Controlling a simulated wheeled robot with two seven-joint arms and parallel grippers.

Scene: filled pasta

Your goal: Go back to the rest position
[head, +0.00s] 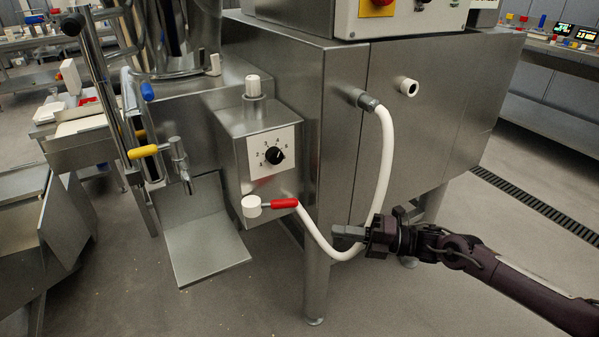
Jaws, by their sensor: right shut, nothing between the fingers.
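My right gripper (350,236) is at the lower right of the head view, its arm coming in from the right edge. It is shut and empty, with its fingers pointing left. The fingers overlap the lower bend of the white hose (385,165) in the picture; I cannot tell whether they touch it. My left gripper is not in view.
The floor (420,300) around my right arm looks clear.

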